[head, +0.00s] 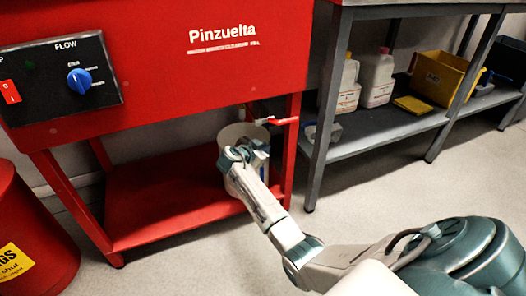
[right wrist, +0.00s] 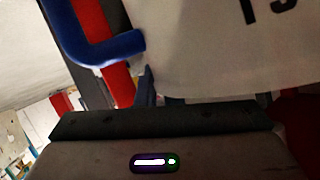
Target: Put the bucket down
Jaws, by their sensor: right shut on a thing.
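The white bucket (head: 232,133) is at the right end of the red machine's lower frame, just below a small outlet with a red lever (head: 284,121). My right gripper (head: 246,152) is shut on the bucket at its near upper side and hides part of it. In the right wrist view the bucket's pale wall (right wrist: 215,50) with dark print fills the upper right, close to the gripper. I cannot tell whether its base touches the red lower shelf (head: 160,205). My left gripper is not in view.
A red bin (head: 30,235) with a yellow label stands at the left. A grey bench (head: 395,130) at the right holds white jugs (head: 377,78) and a yellow crate (head: 440,78). The floor between is clear. A blue bent pipe (right wrist: 95,45) shows in the right wrist view.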

